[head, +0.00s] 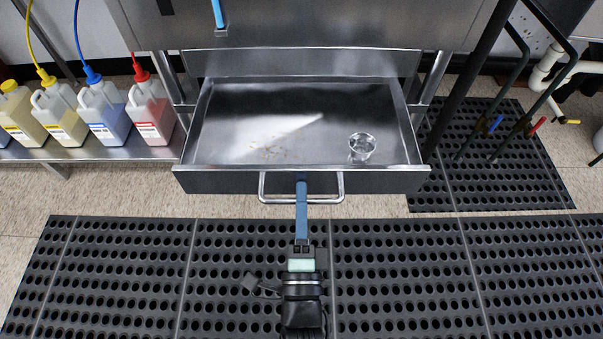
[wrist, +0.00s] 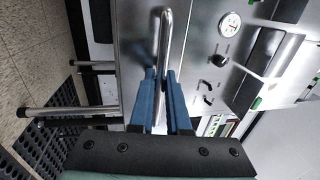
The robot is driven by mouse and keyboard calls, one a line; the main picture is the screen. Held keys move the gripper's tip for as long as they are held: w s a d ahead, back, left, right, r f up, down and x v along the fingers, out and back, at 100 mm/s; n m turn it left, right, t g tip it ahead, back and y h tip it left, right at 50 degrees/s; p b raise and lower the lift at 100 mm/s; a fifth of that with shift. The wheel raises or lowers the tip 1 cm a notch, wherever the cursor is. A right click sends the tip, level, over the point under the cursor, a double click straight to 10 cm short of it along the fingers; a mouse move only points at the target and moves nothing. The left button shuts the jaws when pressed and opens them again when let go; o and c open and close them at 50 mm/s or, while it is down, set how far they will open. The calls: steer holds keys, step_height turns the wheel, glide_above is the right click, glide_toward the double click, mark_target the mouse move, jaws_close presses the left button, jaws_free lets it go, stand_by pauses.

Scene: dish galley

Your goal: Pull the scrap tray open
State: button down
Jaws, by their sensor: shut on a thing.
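The scrap tray (head: 216,182) is a steel drawer under the counter, pulled well out in the head view. A clear glass (head: 361,147) stands inside it at the right, and small crumbs (head: 268,150) lie near the middle. Its bar handle (head: 328,200) is on the front face; the handle also shows in the wrist view (wrist: 166,40). My gripper (head: 301,190) has its blue fingers shut on the handle, one on each side of the bar in the wrist view (wrist: 161,90). Part of the handle is hidden behind the fingers.
Several jugs (head: 98,112) with coloured caps stand on a low shelf at the left. Black perforated mats (head: 400,265) cover the floor in front. Dark posts (head: 470,75) and pipes with coloured valves stand at the right. A gauge (wrist: 229,25) shows in the wrist view.

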steer(key=shift+s, duration=1)
steer(key=c, duration=0.9)
jaws_free()
steer(key=s+p, duration=0.1)
steer(key=s, duration=0.3)
steer(key=s+f+p, duration=0.1)
steer(key=s, duration=0.3)
steer(key=s+f+p, duration=0.1)
steer(key=s+p, duration=0.1)
steer(key=s, duration=0.2)
steer(key=shift+s+f, duration=0.2)
steer(key=shift+s, duration=0.15)
